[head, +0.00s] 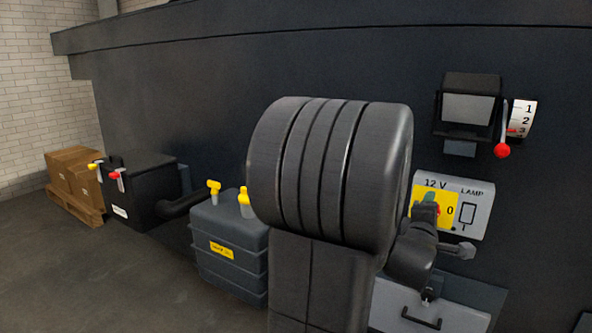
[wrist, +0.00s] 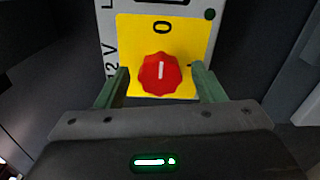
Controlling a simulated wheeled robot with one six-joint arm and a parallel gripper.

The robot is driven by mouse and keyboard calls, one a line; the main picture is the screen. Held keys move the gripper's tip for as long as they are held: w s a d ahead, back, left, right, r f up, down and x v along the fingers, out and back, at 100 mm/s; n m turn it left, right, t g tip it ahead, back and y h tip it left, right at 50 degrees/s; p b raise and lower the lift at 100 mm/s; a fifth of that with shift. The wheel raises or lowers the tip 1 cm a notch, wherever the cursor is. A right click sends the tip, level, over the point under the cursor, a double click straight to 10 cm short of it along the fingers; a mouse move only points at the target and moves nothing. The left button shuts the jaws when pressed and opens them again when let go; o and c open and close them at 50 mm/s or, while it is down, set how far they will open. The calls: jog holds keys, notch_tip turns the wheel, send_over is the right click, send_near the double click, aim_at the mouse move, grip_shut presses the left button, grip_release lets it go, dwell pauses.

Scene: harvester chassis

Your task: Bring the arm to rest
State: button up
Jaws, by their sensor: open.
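My gripper (wrist: 158,80) is open, with its two green fingers on either side of a red knob (wrist: 160,73). I cannot tell if the fingers touch it. The knob sits on a yellow plate (wrist: 190,45), and its white mark lies in line with the 0. In the head view, my gripper (head: 426,212) is at the grey 12 V lamp panel (head: 472,206), right of my large dark arm link. The gripper and arm hide most of the knob there.
A dial box (head: 468,107) with a red-tipped lever (head: 502,150) is above the panel. A drawer-like box with a handle (head: 421,319) is below. Left are a grey tank (head: 228,250) with yellow caps, a black battery box (head: 140,190) and cartons (head: 75,172). Floor at left is clear.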

jog(key=shift+r+m+p, duration=0.1)
jog(key=shift+m+p, duration=6.35)
jog(key=shift+m, duration=1.35)
